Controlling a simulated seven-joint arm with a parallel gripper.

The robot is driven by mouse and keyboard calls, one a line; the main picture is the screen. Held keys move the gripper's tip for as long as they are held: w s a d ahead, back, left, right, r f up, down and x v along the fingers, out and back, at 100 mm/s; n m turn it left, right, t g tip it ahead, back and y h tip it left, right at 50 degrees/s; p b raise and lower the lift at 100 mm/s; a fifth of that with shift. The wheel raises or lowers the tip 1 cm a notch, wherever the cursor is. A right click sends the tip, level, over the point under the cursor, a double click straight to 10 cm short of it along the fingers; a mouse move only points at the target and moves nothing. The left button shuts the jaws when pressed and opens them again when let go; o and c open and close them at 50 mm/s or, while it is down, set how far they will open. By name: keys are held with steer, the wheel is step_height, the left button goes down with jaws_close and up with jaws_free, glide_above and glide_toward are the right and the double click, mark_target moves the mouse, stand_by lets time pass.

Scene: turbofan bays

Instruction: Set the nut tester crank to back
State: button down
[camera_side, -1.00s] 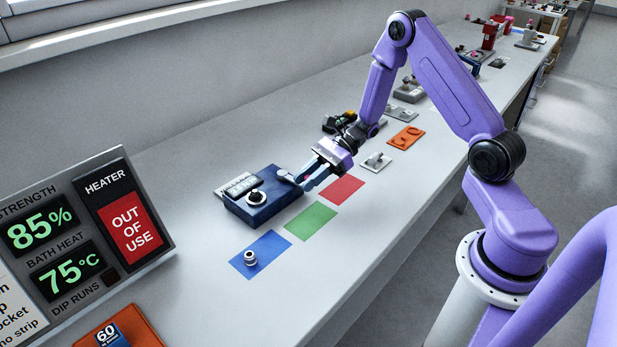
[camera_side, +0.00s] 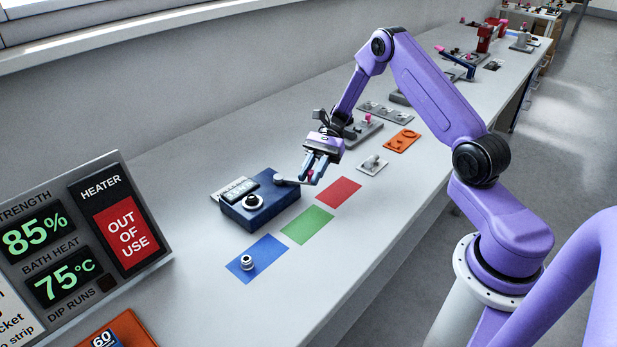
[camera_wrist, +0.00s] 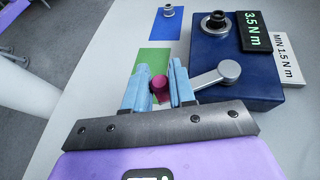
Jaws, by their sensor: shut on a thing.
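The nut tester (camera_side: 262,207) is a dark blue box with a round socket (camera_side: 252,202) on top, standing on the bench. Its grey crank (camera_side: 290,182) sticks out from the box toward my gripper (camera_side: 314,175). The tester also shows in the wrist view (camera_wrist: 262,72), at the upper right, with the crank arm (camera_wrist: 217,76) reaching left. A magenta crank knob (camera_wrist: 160,84) lies between the pale blue fingers of my gripper (camera_wrist: 158,88). The fingers are shut on this knob. In the side view the fingers hide most of the knob.
A display plate reading 3.5 N m (camera_wrist: 253,31) sits on the tester. Blue (camera_side: 256,262), green (camera_side: 307,225) and red (camera_side: 339,192) mats lie in front. A nut (camera_side: 247,262) stands on the blue mat. A grey plate (camera_side: 373,165) and an orange plate (camera_side: 402,141) lie beyond.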

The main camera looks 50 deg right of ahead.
steer(key=n+g, duration=0.1)
steer(key=w+d+n+g+h, duration=0.1)
steer(key=d+n+g, duration=0.1)
steer(key=g, duration=0.1)
steer(key=shift+w+d+n+h, duration=0.15)
steer(key=shift+w+n+h, duration=0.25)
steer(key=shift+w+d+n+g+h, duration=0.4)
steer(key=shift+w+n+g+h, duration=0.2)
steer(key=shift+n+g, duration=0.4)
steer(key=c, duration=1)
jaws_free()
steer(key=shift+r, duration=0.15)
